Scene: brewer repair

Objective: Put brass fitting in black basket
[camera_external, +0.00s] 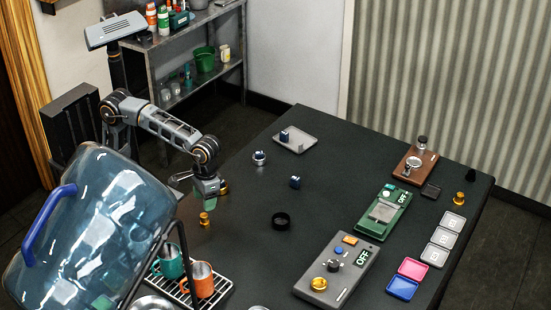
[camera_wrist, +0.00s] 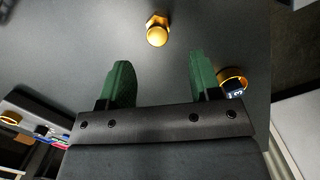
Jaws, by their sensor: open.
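A small brass fitting (camera_external: 204,219) stands on the dark table, just below and in front of my gripper (camera_external: 203,189). In the wrist view the brass fitting (camera_wrist: 157,30) lies beyond the fingertips, roughly centred between them. My gripper (camera_wrist: 160,75) is open, with its two green fingers apart and nothing between them. A black round ring-like piece, which looks like the black basket (camera_external: 281,221), lies on the table to the right of the fitting. It cannot be made out in the wrist view. A second brass piece (camera_external: 458,198) stands at the far right of the table.
A brass ring with a blue label (camera_wrist: 232,82) lies beside the right finger.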

